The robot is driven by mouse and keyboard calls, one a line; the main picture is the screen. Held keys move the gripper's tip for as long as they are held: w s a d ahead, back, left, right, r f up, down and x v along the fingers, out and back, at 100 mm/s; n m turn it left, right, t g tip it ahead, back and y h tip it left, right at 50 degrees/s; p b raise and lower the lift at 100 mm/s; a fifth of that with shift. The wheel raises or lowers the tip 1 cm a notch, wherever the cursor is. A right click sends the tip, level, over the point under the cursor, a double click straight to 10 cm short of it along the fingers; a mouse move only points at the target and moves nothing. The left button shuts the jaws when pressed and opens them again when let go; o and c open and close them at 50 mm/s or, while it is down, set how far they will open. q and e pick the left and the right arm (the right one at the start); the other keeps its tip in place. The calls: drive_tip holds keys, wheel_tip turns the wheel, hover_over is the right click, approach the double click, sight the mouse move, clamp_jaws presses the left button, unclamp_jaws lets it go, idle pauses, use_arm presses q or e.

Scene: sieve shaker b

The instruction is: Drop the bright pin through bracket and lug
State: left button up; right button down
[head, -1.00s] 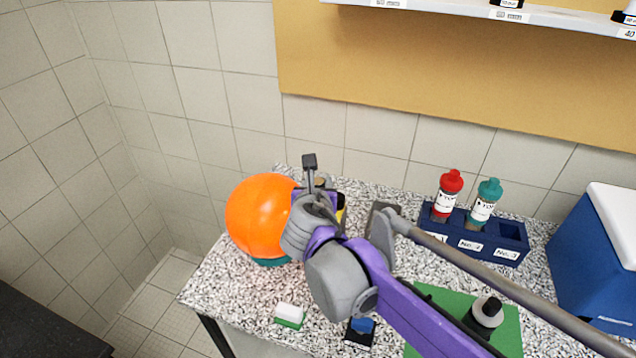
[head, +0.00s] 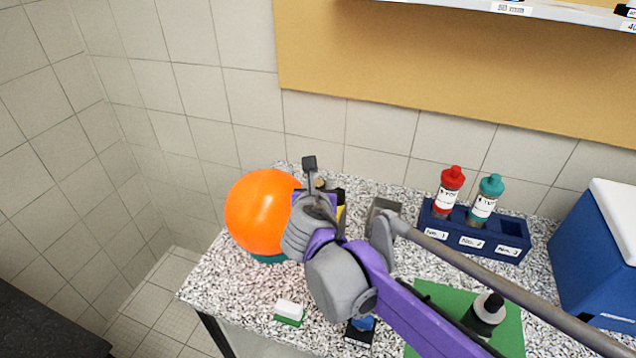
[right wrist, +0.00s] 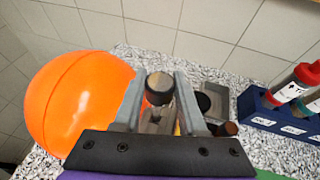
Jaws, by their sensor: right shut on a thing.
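My right gripper (head: 317,184) is at the back left of the speckled bench, just right of the orange ball. In the right wrist view its two grey fingers (right wrist: 159,100) stand on either side of a dark-capped round piece (right wrist: 160,82), with grey metal below it. This seems to be the head of the bright pin, held between the fingers; its shank is hidden. The bracket and lug cannot be made out clearly; the gripper and wrist cover that spot in the head view. My left gripper is not in view.
The large orange ball (head: 261,212) sits close left of the gripper. A grey tray (right wrist: 219,104) lies to its right. A blue rack (head: 474,235) with red and teal bottles, a green mat (head: 510,335) and a blue cooler box (head: 598,250) are further right. A green-white block (head: 289,312) lies in front.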

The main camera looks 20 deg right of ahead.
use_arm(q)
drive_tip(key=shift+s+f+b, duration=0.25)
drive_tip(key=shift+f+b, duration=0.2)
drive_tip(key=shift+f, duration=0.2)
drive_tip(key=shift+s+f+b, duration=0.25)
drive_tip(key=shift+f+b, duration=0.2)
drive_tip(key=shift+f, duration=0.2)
use_arm(e)
drive_tip(key=shift+f, duration=1.7)
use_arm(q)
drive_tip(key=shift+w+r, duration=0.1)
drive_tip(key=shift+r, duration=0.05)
use_arm(e)
drive_tip(key=shift+r, duration=0.2)
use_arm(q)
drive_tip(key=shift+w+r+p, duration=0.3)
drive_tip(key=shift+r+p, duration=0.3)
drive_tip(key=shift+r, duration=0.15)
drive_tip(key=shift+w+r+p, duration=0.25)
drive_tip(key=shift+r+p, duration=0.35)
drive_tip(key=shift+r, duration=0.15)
use_arm(e)
drive_tip(key=shift+r, duration=2)
